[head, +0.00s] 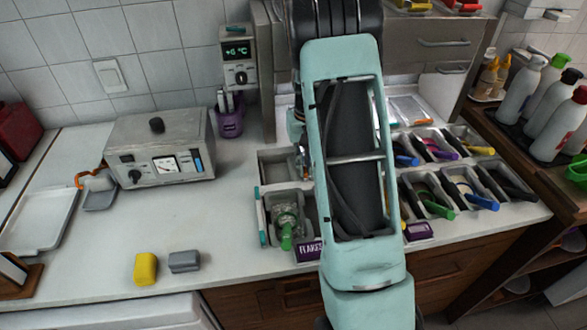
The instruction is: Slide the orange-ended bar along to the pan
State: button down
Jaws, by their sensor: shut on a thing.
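My arm (395,262) rises through the middle of the head view and covers much of the counter behind it. I cannot make out my gripper; it is hidden behind the arm, as is anything it holds. I cannot clearly identify the orange-ended bar. An orange piece (82,180) shows beside a small grey pan-like dish (101,200) at the left. A flat, pale tray (35,230) lies left of that dish. A clear tray (407,110) with a thin orange strip lies right of my arm. I cannot tell which of these is the pan.
A grey box with dials (160,150) stands at the back left. Topping bins (262,188) with coloured-handled tools flank my arm. A yellow block (146,269) and a grey block (184,261) lie near the front edge. Bottles (520,90) stand at the right. The left-middle counter is clear.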

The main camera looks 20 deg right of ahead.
jog(key=shift+w, duration=0.1)
jog(key=c, duration=2)
grip_release()
jog(key=shift+c, duration=0.2)
notch_tip(320, 180, up, 12)
